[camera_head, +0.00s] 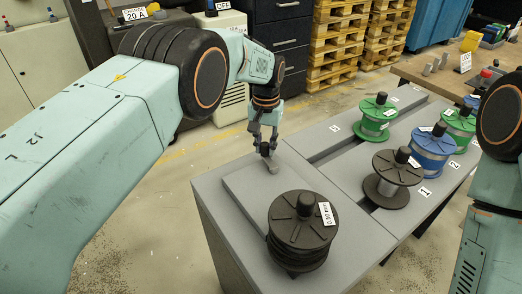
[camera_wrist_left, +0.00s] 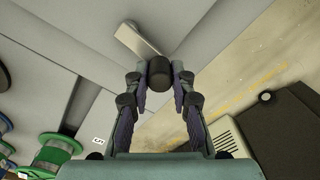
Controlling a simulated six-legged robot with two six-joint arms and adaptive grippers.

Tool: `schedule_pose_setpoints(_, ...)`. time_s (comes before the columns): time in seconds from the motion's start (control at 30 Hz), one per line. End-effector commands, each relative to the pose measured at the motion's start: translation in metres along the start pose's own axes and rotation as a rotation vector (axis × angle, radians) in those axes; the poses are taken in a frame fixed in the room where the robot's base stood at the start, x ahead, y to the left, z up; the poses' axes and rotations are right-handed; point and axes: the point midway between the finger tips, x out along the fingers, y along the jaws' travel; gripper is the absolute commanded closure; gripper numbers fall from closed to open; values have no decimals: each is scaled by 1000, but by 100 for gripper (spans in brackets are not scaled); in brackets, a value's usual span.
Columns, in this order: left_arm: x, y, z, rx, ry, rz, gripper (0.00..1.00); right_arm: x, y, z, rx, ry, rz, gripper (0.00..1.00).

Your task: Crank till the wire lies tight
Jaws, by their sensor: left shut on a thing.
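My left gripper (camera_head: 267,145) is at the back-left part of the grey bench (camera_head: 240,185). In the left wrist view its two fingers (camera_wrist_left: 159,78) are shut on a dark round crank knob (camera_wrist_left: 159,68). A pale flat crank arm (camera_wrist_left: 138,40) runs from the knob toward the upper left. In the head view a small grey piece of the crank (camera_head: 273,168) shows just below the fingers. A black spool (camera_head: 303,222) with a 0.50 mm label stands at the bench's front. I cannot make out a strand of wire or how tight it is. My right gripper is out of view.
To the right stand a dark spool with silver wire (camera_head: 391,180), a blue spool (camera_head: 431,150) and green spools (camera_head: 376,119). Wooden pallets (camera_head: 337,45) and a dark drawer cabinet (camera_head: 283,35) stand behind. Floor (camera_head: 190,165) is clear left of the bench.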

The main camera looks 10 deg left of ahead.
Motion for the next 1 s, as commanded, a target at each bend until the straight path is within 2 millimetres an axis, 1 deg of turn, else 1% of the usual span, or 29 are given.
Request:
schedule_pose_setpoints(0.03, 4, 3, -1, 45, -1, 1, 100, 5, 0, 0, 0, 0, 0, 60)
schedule_pose_setpoints(0.1, 4, 6, -3, 111, -2, 1, 100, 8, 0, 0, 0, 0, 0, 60)
schedule_pose_setpoints(0.5, 4, 24, -11, 491, -4, 2, 100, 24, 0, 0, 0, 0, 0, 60)
schedule_pose_setpoints(0.77, 3, 36, -12, 738, -6, 3, 100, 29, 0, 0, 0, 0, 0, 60)
schedule_pose_setpoints(1.0, 2, 48, -10, 965, -7, 4, 100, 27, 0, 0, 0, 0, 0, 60)
